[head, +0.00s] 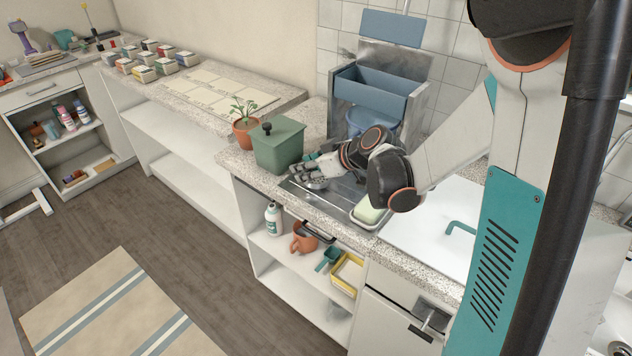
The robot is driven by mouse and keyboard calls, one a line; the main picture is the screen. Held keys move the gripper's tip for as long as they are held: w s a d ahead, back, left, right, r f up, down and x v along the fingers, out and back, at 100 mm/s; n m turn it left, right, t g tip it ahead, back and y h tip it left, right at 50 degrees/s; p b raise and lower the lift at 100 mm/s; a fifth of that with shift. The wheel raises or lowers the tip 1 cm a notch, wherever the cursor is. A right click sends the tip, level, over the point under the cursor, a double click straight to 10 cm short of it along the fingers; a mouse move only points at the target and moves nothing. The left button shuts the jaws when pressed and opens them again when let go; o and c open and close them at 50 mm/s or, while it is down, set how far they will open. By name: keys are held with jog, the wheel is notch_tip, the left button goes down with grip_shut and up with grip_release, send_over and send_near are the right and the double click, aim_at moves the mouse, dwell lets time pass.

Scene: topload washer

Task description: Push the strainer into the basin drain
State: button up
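My gripper (312,166) reaches down from the right over the left end of a grey metal basin (328,205) set in the speckled counter. A small shiny metal piece (317,184), probably the strainer, shows just below my fingers. It is too small to tell whether my gripper touches or holds it, or whether the fingers are open. I cannot make out the drain opening. My arm hides the back and right parts of the basin.
A green lidded box (277,148) stands close left of my gripper, with a potted plant (244,128) beyond it. A white tray with a pale green block (368,211) sits at the basin's right front. A blue bin (373,92) is behind.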

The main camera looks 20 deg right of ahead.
grip_shut()
